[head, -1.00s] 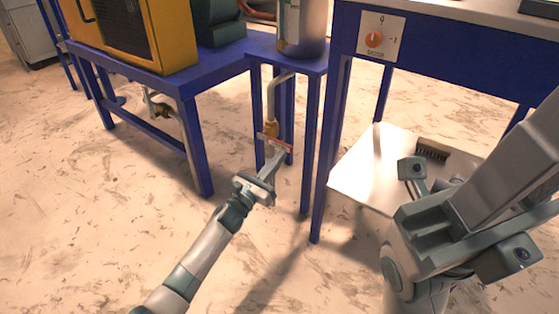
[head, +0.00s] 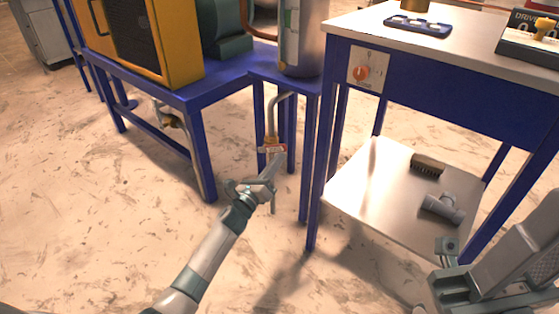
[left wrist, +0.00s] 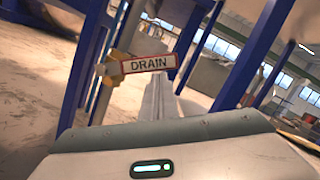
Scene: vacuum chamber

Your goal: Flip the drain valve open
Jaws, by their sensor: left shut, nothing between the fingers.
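The brass drain valve (head: 271,142) sits on a grey pipe coming down under the steel cylinder. It carries a small red-edged plate, which reads DRAIN in the left wrist view (left wrist: 149,64). Brass (left wrist: 112,70) shows at the plate's left end. My left gripper (head: 277,158) is shut and empty, with its tips right by the plate. In the left wrist view the shut fingers (left wrist: 160,98) point at the plate's lower edge; I cannot tell whether they touch it. The valve's lever position is unclear.
Blue legs (head: 312,190) of the cart stand just right of the valve. Its lower shelf (head: 365,190) holds a brush (head: 428,164) and a grey pipe fitting (head: 443,207). A blue frame (head: 200,150) stands to the left. The floor in front is clear.

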